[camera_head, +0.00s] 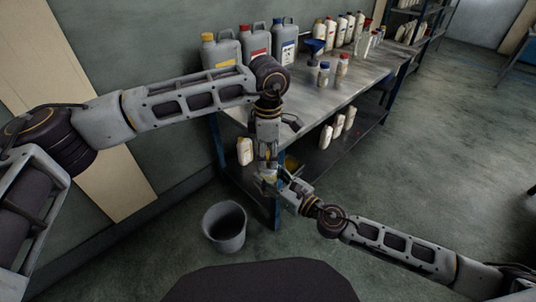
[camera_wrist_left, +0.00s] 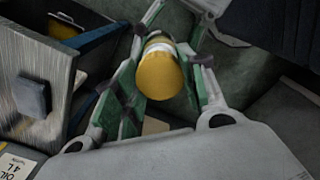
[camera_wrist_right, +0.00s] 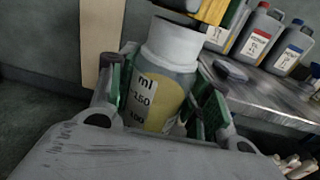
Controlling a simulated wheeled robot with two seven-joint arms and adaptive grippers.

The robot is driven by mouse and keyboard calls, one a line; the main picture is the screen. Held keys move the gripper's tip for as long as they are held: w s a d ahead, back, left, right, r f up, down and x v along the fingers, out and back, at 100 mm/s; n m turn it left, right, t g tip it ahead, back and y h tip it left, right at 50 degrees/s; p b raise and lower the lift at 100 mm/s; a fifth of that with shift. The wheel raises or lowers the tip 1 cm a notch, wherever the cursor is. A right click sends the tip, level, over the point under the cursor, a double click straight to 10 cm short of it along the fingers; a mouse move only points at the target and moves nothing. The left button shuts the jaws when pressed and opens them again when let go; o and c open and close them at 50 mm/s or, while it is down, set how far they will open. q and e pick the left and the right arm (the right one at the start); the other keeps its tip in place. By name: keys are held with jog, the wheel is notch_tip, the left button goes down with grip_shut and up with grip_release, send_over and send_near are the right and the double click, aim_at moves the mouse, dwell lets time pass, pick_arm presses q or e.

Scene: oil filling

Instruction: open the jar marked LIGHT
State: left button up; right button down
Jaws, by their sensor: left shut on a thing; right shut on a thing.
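A jar (camera_wrist_right: 160,85) with an "ml" scale holds yellowish contents in the right wrist view. My right gripper (camera_wrist_right: 160,100) is shut around its body, and the jar leans a little. Its pale neck points up; no word LIGHT is readable on the side shown. My left gripper (camera_wrist_left: 158,82) is shut on a yellow round lid (camera_wrist_left: 160,75), with a pale part behind it. Whether the lid still touches the jar's neck I cannot tell. In the head view my left gripper (camera_head: 268,165) hangs just above and left of my right gripper (camera_head: 285,182), in front of the workbench.
A grey bucket (camera_head: 224,227) stands on the floor.

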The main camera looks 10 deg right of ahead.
pick_arm(q)
jog(key=shift+r, duration=0.1)
jog(key=shift+r, duration=1.95)
